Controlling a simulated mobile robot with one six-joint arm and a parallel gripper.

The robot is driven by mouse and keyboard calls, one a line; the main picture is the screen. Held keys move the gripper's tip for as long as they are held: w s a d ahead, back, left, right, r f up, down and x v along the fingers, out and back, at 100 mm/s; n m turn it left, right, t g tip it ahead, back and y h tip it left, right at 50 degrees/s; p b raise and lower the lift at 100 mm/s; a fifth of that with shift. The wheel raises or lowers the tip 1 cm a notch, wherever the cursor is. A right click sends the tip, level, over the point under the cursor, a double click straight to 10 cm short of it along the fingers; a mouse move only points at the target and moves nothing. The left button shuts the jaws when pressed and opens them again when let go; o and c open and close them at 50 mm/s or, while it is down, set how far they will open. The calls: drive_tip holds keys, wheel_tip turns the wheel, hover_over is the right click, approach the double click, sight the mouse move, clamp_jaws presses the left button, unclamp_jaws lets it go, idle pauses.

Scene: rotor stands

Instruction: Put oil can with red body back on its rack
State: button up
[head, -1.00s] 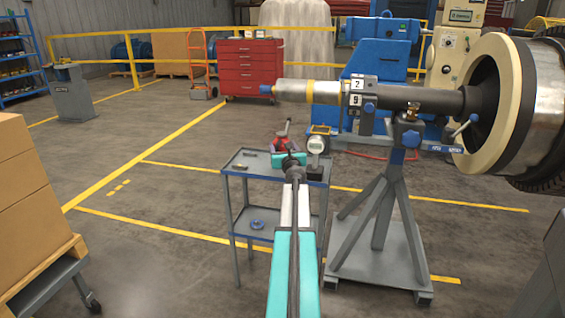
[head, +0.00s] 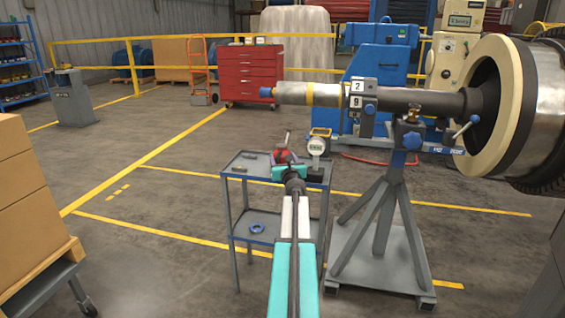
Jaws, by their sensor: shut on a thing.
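The oil can with red body (head: 283,157) shows just beyond my gripper (head: 288,165), its thin dark spout pointing up. My gripper is shut on the can; the jaws and wrist hide its lower part. In the picture the can overlaps the top shelf of a grey-blue cart (head: 240,170). I cannot tell whether it touches the shelf or hangs above it. I cannot make out which thing is the can's rack.
A gauge with a round white dial (head: 316,146) stands close right of my gripper on the cart. A grey rotor stand (head: 385,215) holds a shaft to the right. Boxes (head: 25,190) are at left. A blue shelf rack (head: 22,62) stands far left. Floor left of the cart is clear.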

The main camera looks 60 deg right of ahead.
idle(0.3)
drive_tip(key=o, duration=1.6)
drive_tip(key=shift+f, duration=0.1)
drive_tip(key=shift+o, duration=0.2)
drive_tip(key=shift+a, duration=0.1)
drive_tip(key=v, duration=1.2)
